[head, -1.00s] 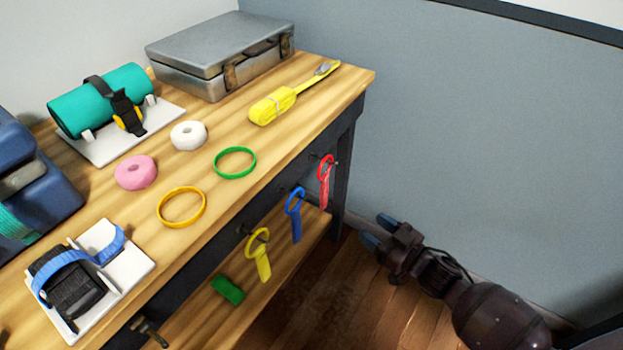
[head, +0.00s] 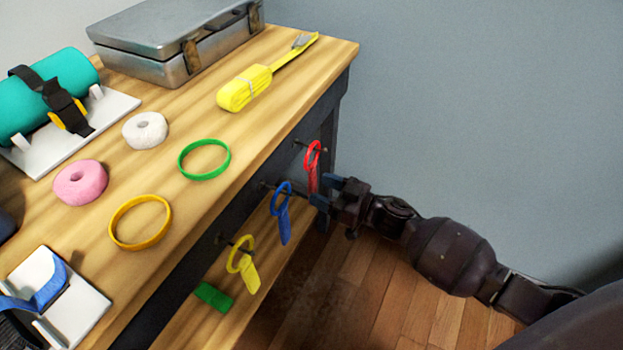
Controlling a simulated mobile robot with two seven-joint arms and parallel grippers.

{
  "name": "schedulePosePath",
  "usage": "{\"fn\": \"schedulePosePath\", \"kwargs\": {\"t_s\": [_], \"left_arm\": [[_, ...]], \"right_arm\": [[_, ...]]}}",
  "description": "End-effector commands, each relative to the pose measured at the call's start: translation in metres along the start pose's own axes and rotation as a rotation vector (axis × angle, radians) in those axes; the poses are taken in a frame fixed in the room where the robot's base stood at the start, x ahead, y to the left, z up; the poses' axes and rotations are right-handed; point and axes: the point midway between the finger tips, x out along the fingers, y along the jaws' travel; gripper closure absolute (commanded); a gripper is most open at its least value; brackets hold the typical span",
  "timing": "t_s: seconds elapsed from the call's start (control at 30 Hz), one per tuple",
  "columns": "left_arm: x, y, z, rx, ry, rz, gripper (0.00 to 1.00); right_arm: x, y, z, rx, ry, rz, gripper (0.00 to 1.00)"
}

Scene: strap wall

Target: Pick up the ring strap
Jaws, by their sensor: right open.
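Three straps with a ring at the top hang from pegs on the front of the workbench: a red ring strap (head: 313,168), a blue ring strap (head: 284,215) and a yellow ring strap (head: 242,262). I cannot tell which one the task names. My right gripper (head: 326,192) is open and empty. Its blue-grey fingertips are beside the lower end of the red strap, to the right of the blue one. I cannot tell whether they touch the red strap. My left gripper is not in view.
On the wooden bench top (head: 200,115) lie a yellow folded strap (head: 245,88), green (head: 204,159) and orange (head: 140,222) bands, and pink and white rolls. A metal case (head: 180,40) stands at the back. A green block (head: 213,297) lies on the lower shelf.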

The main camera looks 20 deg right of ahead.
Motion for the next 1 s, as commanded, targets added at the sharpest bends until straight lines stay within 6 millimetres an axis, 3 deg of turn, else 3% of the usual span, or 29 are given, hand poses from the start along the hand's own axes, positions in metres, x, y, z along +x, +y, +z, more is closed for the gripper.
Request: {"fn": "schedulePosePath", "kwargs": {"t_s": [0.13,0.3,0.67,1.0], "left_arm": [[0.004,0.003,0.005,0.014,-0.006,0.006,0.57],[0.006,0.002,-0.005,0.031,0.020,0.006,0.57],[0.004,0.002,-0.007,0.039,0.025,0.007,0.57],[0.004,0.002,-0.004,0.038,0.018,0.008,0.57]], "right_arm": [[0.020,-0.007,0.007,0.004,-0.004,-0.002,0.44],[0.040,-0.007,0.005,0.003,-0.002,-0.001,0.44],[0.046,-0.006,0.003,0.000,-0.001,0.000,0.45],[0.046,-0.007,0.003,0.001,-0.001,0.000,0.97]]}}
